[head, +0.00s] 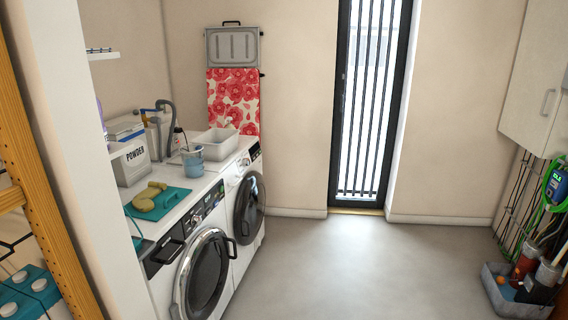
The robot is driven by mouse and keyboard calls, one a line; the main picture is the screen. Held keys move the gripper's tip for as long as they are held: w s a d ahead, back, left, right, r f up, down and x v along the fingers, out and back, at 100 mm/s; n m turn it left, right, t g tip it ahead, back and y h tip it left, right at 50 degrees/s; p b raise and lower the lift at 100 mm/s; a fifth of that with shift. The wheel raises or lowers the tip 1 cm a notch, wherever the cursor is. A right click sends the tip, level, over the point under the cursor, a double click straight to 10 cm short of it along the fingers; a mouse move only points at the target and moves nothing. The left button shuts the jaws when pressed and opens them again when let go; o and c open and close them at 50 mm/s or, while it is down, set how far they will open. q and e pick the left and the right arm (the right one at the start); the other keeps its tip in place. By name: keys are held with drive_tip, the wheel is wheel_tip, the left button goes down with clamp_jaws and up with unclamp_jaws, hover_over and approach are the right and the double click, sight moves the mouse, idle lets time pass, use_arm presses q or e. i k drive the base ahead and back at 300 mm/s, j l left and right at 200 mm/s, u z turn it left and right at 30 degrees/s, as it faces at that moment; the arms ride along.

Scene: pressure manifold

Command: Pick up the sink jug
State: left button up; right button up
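A blue, see-through jug (193,161) stands upright on the white worktop above the washing machines, just in front of the white sink basin (222,142). Its lower part looks more solidly blue than its rim. It is small in the head view, so its handle is hard to make out. Neither of my grippers shows in this view.
Left of the jug are a white POWDER box (131,165), a hose tap and a dark bottle. A teal cloth (163,203) with tan gloves lies nearer. Two front-loading machines (205,275) stand below. A grey tray (505,300) with tools is at right. The middle floor is clear.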

sight(192, 155)
drive_tip(key=i+u, duration=0.1)
drive_tip(key=i, duration=0.45)
drive_tip(key=i+l+u, duration=0.1)
drive_tip(key=i, duration=0.5)
drive_tip(key=i+l+u, duration=0.1)
drive_tip(key=i, duration=0.45)
